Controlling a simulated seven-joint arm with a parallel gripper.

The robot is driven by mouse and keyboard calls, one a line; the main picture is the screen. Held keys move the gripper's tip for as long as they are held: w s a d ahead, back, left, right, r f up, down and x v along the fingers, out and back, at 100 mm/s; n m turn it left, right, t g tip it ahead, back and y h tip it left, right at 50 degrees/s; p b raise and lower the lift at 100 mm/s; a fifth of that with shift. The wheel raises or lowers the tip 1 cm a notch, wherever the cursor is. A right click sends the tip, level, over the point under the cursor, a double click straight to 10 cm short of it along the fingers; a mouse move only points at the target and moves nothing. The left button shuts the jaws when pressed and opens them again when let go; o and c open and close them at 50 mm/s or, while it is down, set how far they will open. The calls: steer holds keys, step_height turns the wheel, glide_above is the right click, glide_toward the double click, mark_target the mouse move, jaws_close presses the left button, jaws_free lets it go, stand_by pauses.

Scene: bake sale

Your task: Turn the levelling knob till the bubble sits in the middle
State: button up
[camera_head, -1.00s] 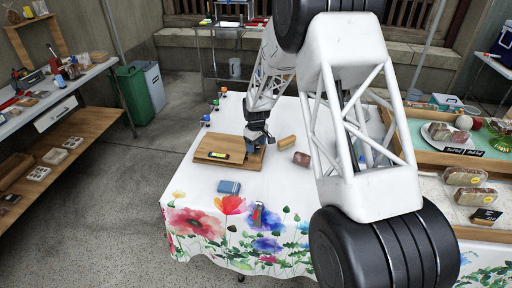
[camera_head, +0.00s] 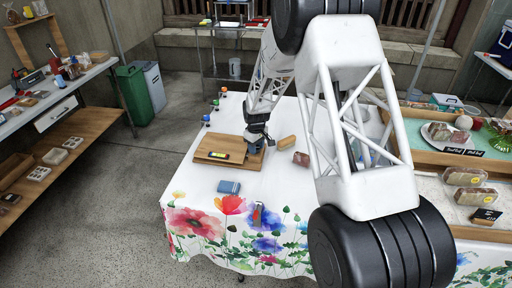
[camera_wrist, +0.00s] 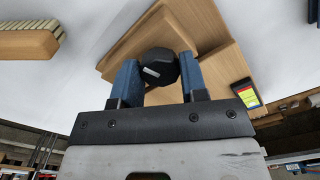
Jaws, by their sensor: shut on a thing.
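The wooden levelling board (camera_head: 205,148) lies on the table and also fills the upper middle of the wrist view (camera_wrist: 213,65). A small dark level with a yellow-green vial (camera_head: 218,155) sits on it, seen at the right in the wrist view (camera_wrist: 246,95). The bubble's position is too small to tell. A black knob with a pale mark (camera_wrist: 159,68) is at the board's corner. My gripper (camera_wrist: 157,80) has its blue fingers closed on both sides of the knob. In the head view my gripper (camera_head: 256,147) stands at the board's right end and hides the knob.
A wooden brush (camera_head: 285,142) lies right of the gripper, also at top left in the wrist view (camera_wrist: 28,40). A brownish block (camera_head: 301,159) is farther right. A blue box (camera_head: 229,187) lies in front of the board. The tablecloth (camera_head: 186,185) left of it is clear.

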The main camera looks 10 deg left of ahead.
steer(key=shift+m, duration=0.5)
steer(key=m, duration=0.4)
steer(key=shift+m, duration=0.3)
steer(key=m, duration=1)
steer(key=shift+m, duration=0.4)
steer(key=m, duration=0.5)
steer(key=shift+m, duration=0.4)
steer(key=o, duration=0.9)
steer(key=shift+r, duration=0.1)
